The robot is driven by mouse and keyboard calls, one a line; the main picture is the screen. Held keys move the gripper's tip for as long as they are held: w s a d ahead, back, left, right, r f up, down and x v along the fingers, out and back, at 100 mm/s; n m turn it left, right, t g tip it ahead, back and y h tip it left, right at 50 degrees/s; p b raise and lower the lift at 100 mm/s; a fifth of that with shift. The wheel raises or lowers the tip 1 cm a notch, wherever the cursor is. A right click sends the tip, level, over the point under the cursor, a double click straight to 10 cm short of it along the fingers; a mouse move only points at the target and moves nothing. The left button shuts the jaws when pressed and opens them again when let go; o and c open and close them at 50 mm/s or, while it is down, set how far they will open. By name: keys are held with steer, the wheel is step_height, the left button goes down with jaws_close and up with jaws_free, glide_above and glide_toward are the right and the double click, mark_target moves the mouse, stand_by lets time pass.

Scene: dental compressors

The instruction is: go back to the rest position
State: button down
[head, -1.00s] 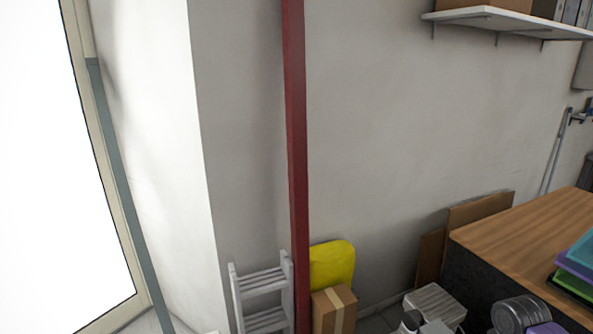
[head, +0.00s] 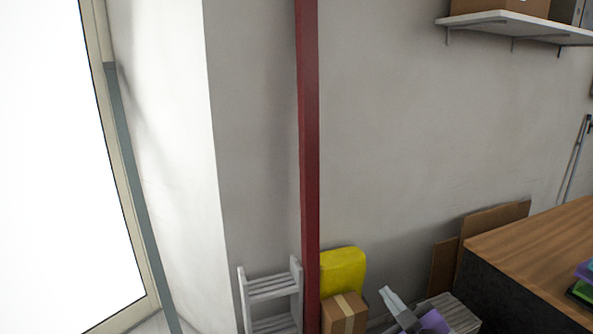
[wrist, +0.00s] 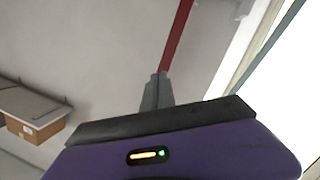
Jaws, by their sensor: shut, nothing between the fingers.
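My gripper (head: 386,292) shows at the bottom of the head view, with grey fingers pointing up and to the left and a purple body behind them. In the wrist view my gripper (wrist: 157,76) has its two grey fingers together, with nothing between them. It is in free air and touches nothing that I can see.
A wooden-topped counter (head: 540,245) stands at the right, with cardboard sheets (head: 490,219) behind it. A red post (head: 308,150), a white step ladder (head: 272,290), a yellow object (head: 343,268) and a cardboard box (head: 344,314) are near the wall. A shelf (head: 515,26) hangs upper right.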

steer(key=s+f+m+h+b, duration=0.1)
steer(key=s+f+m+b, duration=0.1)
steer(key=s, duration=2.2)
steer(key=s+f+m+g+h+b, duration=0.1)
steer(key=s+f+m, duration=0.4)
steer(key=s, duration=1.9)
steer(key=shift+s+a+f+m+h+b, duration=0.3)
steer(key=shift+s+a+m+b, duration=0.1)
steer(key=shift+m, duration=0.2)
